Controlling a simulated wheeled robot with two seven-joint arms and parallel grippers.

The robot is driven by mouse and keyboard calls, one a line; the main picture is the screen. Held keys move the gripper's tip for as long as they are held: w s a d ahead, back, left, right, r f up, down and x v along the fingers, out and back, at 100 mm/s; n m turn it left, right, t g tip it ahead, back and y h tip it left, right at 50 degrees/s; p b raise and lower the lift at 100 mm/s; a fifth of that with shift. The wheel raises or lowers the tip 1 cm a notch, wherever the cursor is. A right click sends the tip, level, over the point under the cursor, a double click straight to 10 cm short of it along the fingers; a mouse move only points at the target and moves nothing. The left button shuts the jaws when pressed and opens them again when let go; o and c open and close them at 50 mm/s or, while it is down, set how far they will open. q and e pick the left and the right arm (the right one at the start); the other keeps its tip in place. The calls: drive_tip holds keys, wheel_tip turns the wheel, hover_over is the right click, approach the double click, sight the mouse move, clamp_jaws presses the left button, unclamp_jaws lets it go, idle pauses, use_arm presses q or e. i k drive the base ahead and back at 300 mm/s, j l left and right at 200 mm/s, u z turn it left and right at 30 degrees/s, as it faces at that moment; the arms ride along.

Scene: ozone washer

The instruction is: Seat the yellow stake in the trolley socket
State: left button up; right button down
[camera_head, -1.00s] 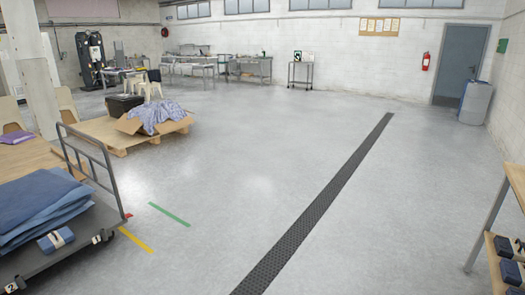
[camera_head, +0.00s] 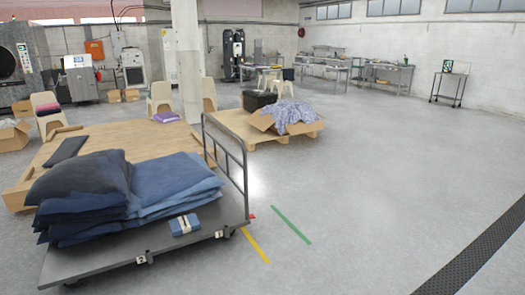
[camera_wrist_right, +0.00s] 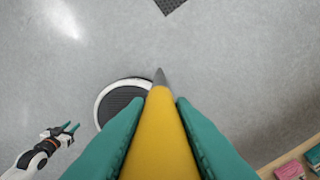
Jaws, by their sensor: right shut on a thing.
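In the right wrist view my right gripper (camera_wrist_right: 160,118) is shut on the yellow stake (camera_wrist_right: 158,145). The stake's grey pointed tip sticks out beyond the teal fingers, above bare floor. My left gripper (camera_wrist_right: 70,129) shows small at the lower left of that view, its teal fingers apart and empty. In the head view the grey trolley (camera_head: 195,251) stands at the lower left, loaded with blue folded fabric (camera_head: 95,190). Small tags 2 (camera_head: 142,259) and 1 (camera_head: 220,234) sit along its near edge; socket openings there are too small to make out. Neither gripper shows in the head view.
A blue packet (camera_head: 184,225) lies on the trolley deck. A tall rail (camera_head: 243,180) rises at its right end. A pallet with an open box (camera_head: 270,122) stands behind. Floor right of the trolley is clear, with yellow (camera_head: 256,246) and green (camera_head: 291,225) strips.

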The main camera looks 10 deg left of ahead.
sight(100, 212)
drive_tip(key=i+j+u, duration=0.4)
drive_tip(key=i, duration=0.4)
drive_tip(key=i+u, duration=0.4)
drive_tip(key=i, duration=0.35)
drive_tip(key=i+z, duration=0.1)
drive_tip(key=i, duration=0.7)
drive_tip(key=i+j, duration=0.15)
drive_tip(key=i, duration=0.7)
drive_tip(key=i+z, duration=0.15)
drive_tip(key=i, duration=0.65)
